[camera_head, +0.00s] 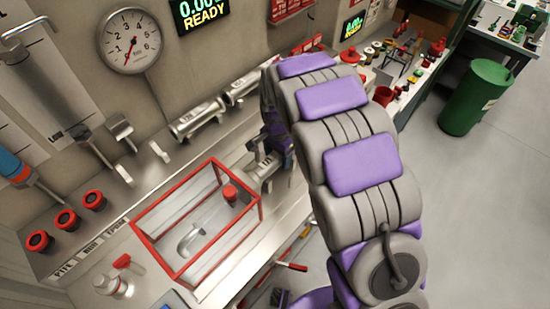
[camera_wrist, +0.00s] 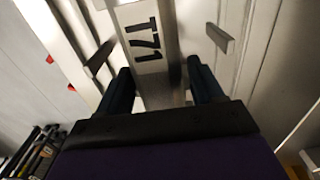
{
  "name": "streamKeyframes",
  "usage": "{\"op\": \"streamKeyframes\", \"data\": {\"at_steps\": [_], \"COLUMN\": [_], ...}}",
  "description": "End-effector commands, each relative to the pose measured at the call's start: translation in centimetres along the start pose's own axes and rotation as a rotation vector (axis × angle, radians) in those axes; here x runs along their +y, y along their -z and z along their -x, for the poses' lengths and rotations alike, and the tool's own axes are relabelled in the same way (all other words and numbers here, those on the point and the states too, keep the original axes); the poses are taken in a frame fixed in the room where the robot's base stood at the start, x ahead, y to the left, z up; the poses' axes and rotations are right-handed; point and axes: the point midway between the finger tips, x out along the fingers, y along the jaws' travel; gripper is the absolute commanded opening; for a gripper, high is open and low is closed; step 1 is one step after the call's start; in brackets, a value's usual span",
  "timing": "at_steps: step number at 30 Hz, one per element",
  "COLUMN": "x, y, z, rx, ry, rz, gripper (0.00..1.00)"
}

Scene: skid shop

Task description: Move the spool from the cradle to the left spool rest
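A silver spool marked T71 (camera_wrist: 146,38) runs up the middle of the wrist view. In the head view the spool (camera_head: 262,168) is partly hidden by my arm, just past the red-edged clear box. My gripper (camera_wrist: 160,70) has its two dark fingers on either side of the spool, close to its sides; contact is unclear. The gripper (camera_head: 275,142) is mostly hidden in the head view. Two metal prongs (camera_wrist: 101,57) (camera_wrist: 220,38) flank the spool; they look like supports. Small metal brackets (camera_head: 121,133) stand empty on the bench at left; which is the left spool rest is unclear.
Two metal cylinders (camera_head: 198,118) (camera_head: 244,86) lie along the wall. The red-edged clear box (camera_head: 182,272) takes up the bench front, with a hook and red-capped part inside. Red knobs (camera_head: 66,219) are at left. A green bin (camera_head: 475,98) stands on open floor at right.

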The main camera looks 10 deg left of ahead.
Motion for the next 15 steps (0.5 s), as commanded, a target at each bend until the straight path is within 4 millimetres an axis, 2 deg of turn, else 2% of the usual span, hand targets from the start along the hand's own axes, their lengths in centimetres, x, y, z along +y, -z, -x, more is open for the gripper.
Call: {"op": "streamKeyframes", "data": {"at_steps": [1,10,15], "x": [0.00,-0.07,-0.13], "y": [0.00,0.00,0.00], "z": [-0.01,-0.01,0.09], "rx": [0.000,0.000,0.001], "ry": [0.000,0.000,0.001], "rz": [0.000,0.000,0.000], "gripper": [0.61,0.33,0.32]}}
